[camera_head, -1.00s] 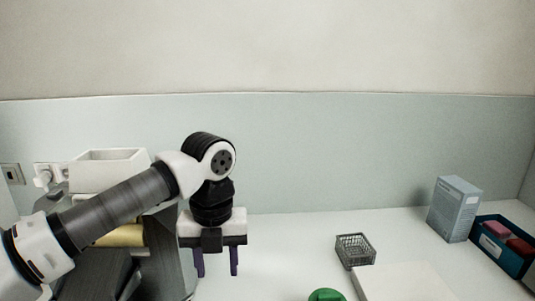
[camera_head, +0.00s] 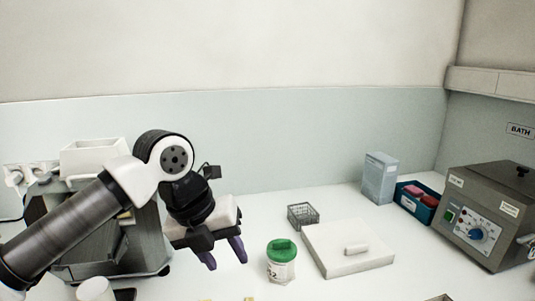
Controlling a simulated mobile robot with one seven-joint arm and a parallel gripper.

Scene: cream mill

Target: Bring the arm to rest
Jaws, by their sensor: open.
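My gripper (camera_head: 225,256) is at the left of the picture, with its two purple fingers apart and nothing between them. It points down and is tilted, above the white bench (camera_head: 222,284). My arm comes in from the lower left and bends over at the wrist. To the right of the gripper stands a white tub with a green lid (camera_head: 281,262), apart from the fingers.
The grey mill-like machine (camera_head: 95,245) with a white hopper stands behind my arm. To the right are a wire basket (camera_head: 302,216), a white slab (camera_head: 335,260), a blue-grey box (camera_head: 379,178), a blue bin (camera_head: 404,202) and a bath unit (camera_head: 490,220). The front right bench is mostly clear.

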